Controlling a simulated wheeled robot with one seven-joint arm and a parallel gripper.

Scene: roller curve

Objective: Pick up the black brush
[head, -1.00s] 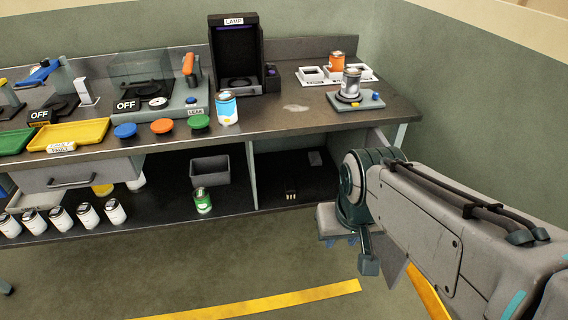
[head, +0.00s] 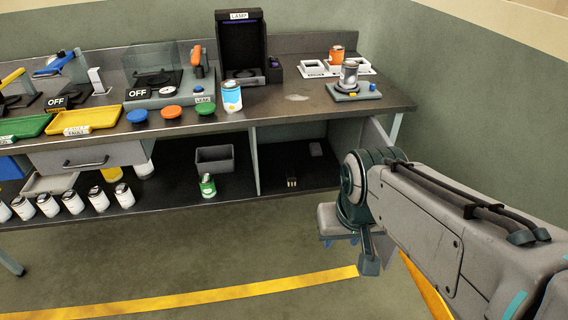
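A small dark item with pale tips (head: 291,181) lies on the lower shelf (head: 240,193) of the workbench, in the right compartment near the front edge. It may be the black brush, but it is too small to be sure. My gripper (head: 340,240) hangs in front of the bench's right end, right of that item and apart from it. Its fingers point down and are mostly hidden by my wrist, so their opening does not show.
A grey bin (head: 214,159) and a green can (head: 207,185) stand on the shelf, left of the divider (head: 254,163). White cans line the shelf's left part. The floor before the bench is clear, with a yellow stripe (head: 200,298).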

